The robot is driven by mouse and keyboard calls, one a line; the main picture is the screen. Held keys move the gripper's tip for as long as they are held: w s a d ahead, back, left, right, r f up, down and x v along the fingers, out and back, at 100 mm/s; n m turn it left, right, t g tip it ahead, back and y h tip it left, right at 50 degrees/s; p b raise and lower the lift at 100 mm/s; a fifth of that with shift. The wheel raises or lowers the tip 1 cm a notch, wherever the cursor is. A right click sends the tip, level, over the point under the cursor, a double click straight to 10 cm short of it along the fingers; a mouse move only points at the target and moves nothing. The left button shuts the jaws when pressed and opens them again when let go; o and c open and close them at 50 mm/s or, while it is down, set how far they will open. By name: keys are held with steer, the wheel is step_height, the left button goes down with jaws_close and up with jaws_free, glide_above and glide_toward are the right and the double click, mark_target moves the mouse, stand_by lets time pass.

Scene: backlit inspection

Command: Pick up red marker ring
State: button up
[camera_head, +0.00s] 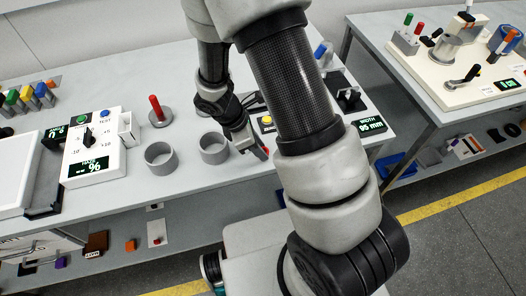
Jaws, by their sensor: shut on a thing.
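My gripper (257,150) is low over the near part of the middle grey table, just right of two round grey cups. It is shut on a small red thing, which I take to be the red marker ring (265,151). Only a sliver of red shows at the fingertips, so its ring shape cannot be made out. I cannot tell whether it touches the table top. My arm crosses the middle of the view and hides part of the table to the right.
The grey cups (160,158) and (213,148) stand left of my gripper. A red peg (155,108) stands on a grey disc behind them. A white control box (93,146) is further left. A display panel (369,126) is at right. The table's near edge is close.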

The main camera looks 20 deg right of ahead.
step_height(320, 180, up, 10)
steer(key=p, duration=0.1)
stand_by(0.4)
steer(key=shift+w, duration=0.1)
